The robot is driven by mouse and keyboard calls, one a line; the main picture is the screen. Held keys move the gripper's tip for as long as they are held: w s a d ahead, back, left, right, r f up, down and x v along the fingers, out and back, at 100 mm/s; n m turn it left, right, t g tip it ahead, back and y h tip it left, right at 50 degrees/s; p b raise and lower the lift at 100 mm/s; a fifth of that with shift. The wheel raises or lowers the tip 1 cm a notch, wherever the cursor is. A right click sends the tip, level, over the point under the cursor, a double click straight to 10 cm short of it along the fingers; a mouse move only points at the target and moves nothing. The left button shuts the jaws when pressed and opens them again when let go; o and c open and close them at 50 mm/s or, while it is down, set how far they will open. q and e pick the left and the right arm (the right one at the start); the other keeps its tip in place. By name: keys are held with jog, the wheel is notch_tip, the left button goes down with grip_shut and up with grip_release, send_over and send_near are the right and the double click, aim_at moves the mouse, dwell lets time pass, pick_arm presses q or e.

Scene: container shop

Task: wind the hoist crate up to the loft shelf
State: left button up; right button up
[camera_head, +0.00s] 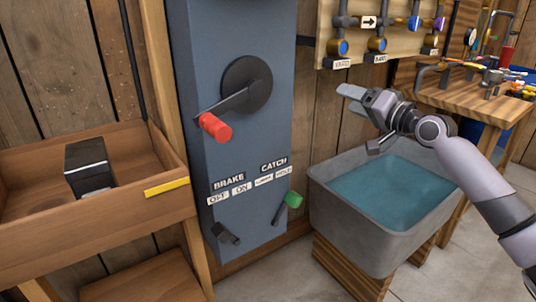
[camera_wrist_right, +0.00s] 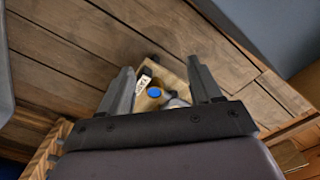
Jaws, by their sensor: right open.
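The hoist's blue-grey panel (camera_head: 205,100) stands left of centre in the head view. It carries a dark round crank disc (camera_head: 258,75) with an arm and a red handle (camera_head: 215,127) pointing down-left. Below the BRAKE label is a black lever (camera_head: 226,234); below CATCH is a green-tipped lever (camera_head: 293,199), tilted up-right. A wooden crate (camera_head: 100,228) with a yellow strip holds a black box (camera_head: 88,166), at left. My right gripper (camera_head: 359,100) is open and empty, right of the panel and apart from the crank; it also shows in the wrist view (camera_wrist_right: 162,70). The loft shelf is not identifiable.
A grey tub of water (camera_head: 350,215) stands on wooden blocks beneath my right arm. A board with pipes and blue knobs (camera_head: 380,45) hangs behind the gripper. A wooden bench (camera_head: 470,105) with pipes and tools stands at far right. The space before the panel is clear.

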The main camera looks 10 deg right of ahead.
jog(key=v, duration=0.7)
jog(key=shift+b, duration=0.3)
jog(key=s+a+f+n+g, duration=0.1)
jog(key=s+a+f, duration=0.25)
jog(key=f, duration=0.55)
jog(key=s+a+f+n+g, duration=0.15)
jog(key=a+f, duration=0.25)
jog(key=f, duration=0.5)
jog(key=s+a+f+n+g, duration=0.1)
jog(key=s+a+f+n, duration=0.2)
jog(key=f, duration=0.6)
jog(key=s+a+f+n+g+h, duration=0.15)
jog(key=s+a+f, duration=0.25)
jog(key=s+f, duration=0.45)
jog(key=s+a+f+g+h, duration=0.2)
jog(key=s+a+f, duration=0.35)
jog(key=s, duration=0.55)
notch_tip(320, 180, up, 15)
jog(key=d+p, duration=0.2)
jog(key=p, duration=1.6)
jog(key=shift+s+d, duration=0.2)
jog(key=shift+s, duration=0.25)
